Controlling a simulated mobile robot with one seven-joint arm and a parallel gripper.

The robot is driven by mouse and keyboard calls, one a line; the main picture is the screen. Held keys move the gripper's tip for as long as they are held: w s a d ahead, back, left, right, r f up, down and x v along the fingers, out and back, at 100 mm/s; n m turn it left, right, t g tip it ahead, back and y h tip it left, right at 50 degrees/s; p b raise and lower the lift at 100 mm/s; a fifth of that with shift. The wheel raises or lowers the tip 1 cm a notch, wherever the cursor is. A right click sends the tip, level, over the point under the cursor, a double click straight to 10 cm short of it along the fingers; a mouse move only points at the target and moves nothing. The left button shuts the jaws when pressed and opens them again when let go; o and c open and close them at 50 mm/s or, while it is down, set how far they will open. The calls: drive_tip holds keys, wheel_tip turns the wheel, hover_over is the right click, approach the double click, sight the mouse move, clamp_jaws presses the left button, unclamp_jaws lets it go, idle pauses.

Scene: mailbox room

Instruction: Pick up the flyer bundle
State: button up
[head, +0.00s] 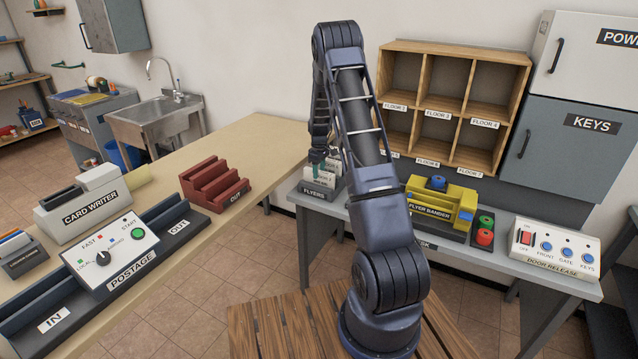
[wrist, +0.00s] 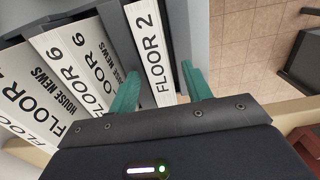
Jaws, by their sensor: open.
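In the wrist view, a white flyer bundle (wrist: 152,52) marked FLOOR 2 stands at the end of a dark rack (wrist: 186,38). My gripper (wrist: 160,90) is open, with one green finger on each side of this bundle's near end. I cannot tell whether the fingers touch it. Other white bundles (wrist: 72,68), marked FLOOR 6 and HOUSE NEWS, stand to the left in the same rack. In the head view, my gripper (head: 322,160) is low over the FLYERS rack (head: 316,192), and my arm hides part of that rack.
The rack stands on a grey desk (head: 350,213) with a yellow flyer bander (head: 455,205) and door release panel (head: 555,250) to the right. Wooden pigeonholes (head: 455,60) stand behind.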

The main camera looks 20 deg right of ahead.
clamp_jaws()
drive_tip(key=shift+r, duration=0.1)
